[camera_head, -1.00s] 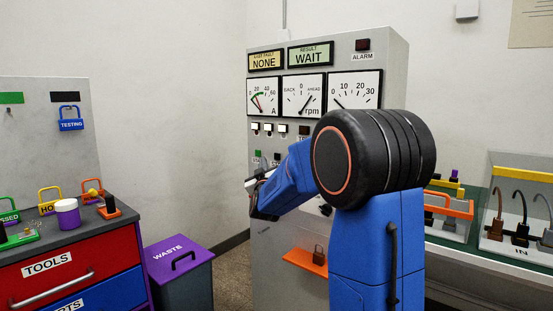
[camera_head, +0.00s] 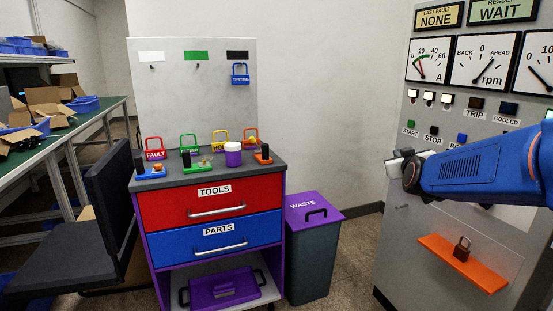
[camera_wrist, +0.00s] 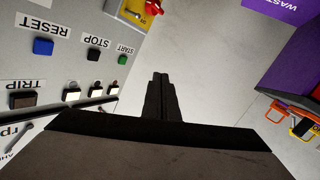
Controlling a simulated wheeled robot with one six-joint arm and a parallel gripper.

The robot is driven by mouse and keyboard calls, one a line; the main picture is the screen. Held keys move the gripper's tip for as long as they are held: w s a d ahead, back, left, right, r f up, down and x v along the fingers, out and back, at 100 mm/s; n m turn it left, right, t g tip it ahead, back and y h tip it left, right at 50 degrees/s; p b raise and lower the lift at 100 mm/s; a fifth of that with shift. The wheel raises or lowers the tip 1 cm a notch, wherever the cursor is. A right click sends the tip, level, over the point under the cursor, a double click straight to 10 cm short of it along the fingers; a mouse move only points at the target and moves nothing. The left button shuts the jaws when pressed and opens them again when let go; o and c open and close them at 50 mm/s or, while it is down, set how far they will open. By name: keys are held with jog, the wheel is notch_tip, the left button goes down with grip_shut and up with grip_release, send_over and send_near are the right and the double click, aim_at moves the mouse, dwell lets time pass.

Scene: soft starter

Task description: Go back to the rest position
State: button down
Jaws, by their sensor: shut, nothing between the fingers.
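My gripper shows in the wrist view (camera_wrist: 160,95) with its two dark fingers together and nothing between them. The fingers are hard to make out there. In the wrist view the cabinet face with the RESET (camera_wrist: 43,46), STOP (camera_wrist: 94,54) and START (camera_wrist: 122,60) buttons lies to the left of the fingers, apart from them.
A tool cart (camera_head: 215,180) with red and blue drawers stands left of centre, with padlocks and a purple-white jar (camera_head: 233,154) on top. A purple-lidded waste bin (camera_head: 312,255) stands beside it. An orange shelf (camera_head: 462,262) with a brown padlock juts from the cabinet. A dark chair (camera_head: 70,230) is at left.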

jog(key=s+a+f+g+y, duration=0.1)
jog(key=s+a+f+g, duration=0.2)
jog(key=s, duration=1.1)
jog(key=s+a+f+g+y, duration=0.1)
jog(key=s+a+f+g, duration=0.3)
jog(key=s+f, duration=0.6)
jog(key=s+a+f+m+g+y, duration=0.1)
jog(key=s+a+f+g, duration=0.2)
jog(key=s, duration=1.5)
notch_tip(320, 180, down, 4)
jog(key=shift+a+r+g, duration=0.25)
jog(key=shift+a+g, duration=0.05)
jog(key=shift+g, duration=0.4)
